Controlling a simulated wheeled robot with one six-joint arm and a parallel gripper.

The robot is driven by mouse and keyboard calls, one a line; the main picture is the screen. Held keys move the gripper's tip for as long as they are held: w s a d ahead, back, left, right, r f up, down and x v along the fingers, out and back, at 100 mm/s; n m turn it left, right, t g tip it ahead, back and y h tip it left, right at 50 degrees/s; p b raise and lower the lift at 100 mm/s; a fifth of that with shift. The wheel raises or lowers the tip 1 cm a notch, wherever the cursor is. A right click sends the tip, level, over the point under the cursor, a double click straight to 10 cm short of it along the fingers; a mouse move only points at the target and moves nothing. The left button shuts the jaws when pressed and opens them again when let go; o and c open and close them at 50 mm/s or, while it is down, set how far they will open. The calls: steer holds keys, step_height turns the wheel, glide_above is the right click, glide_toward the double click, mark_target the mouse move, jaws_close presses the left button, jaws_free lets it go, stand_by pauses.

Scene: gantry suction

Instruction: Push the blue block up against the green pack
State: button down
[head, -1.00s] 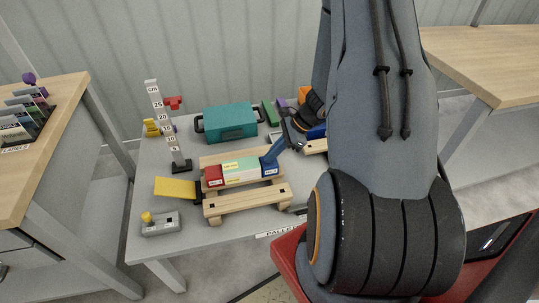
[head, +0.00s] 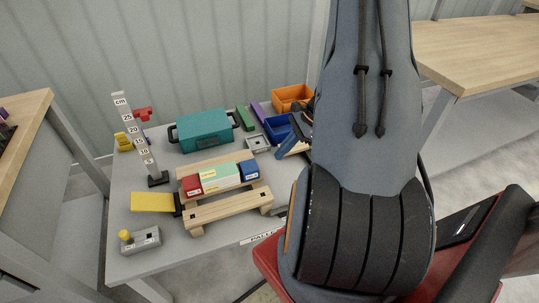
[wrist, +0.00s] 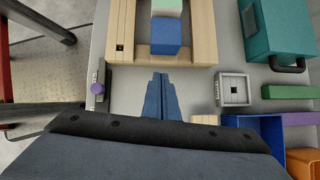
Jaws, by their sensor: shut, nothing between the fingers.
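The blue block (head: 249,171) lies at the right end of a row on the wooden pallet (head: 228,207). The pale green pack (head: 220,178) is in the middle, with a red block (head: 192,186) at its left. The blue block looks flush against the green pack, with no gap that I can see; it also shows in the wrist view (wrist: 165,36). My gripper (head: 279,157) is shut and empty, with its blue fingers right of the pallet, clear of the block. In the wrist view the fingertips (wrist: 160,75) point at the block across a gap.
A teal case (head: 205,131) stands behind the pallet. A small grey square fixture (head: 257,143), a blue bin (head: 277,128) and an orange bin (head: 292,98) are at the back right. A height gauge (head: 139,140) and yellow plate (head: 152,202) are at the left.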

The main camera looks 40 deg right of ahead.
mark_target(249, 170)
steer(key=w+a+r+n+g+h+p, duration=0.1)
steer(key=a+r+n+h, duration=0.15)
steer(key=n, duration=1.55)
steer(key=a+r+n+g+h+p, duration=0.15)
steer(key=r+n+h, duration=0.25)
steer(key=n, duration=1.3)
step_height(249, 170, down, 10)
steer(key=w+a+p, duration=0.1)
steer(key=a, duration=0.1)
steer(key=shift+w+a+n+p, duration=0.3)
steer(key=shift+w+a+p, duration=0.05)
steer(key=shift+w+a, duration=0.05)
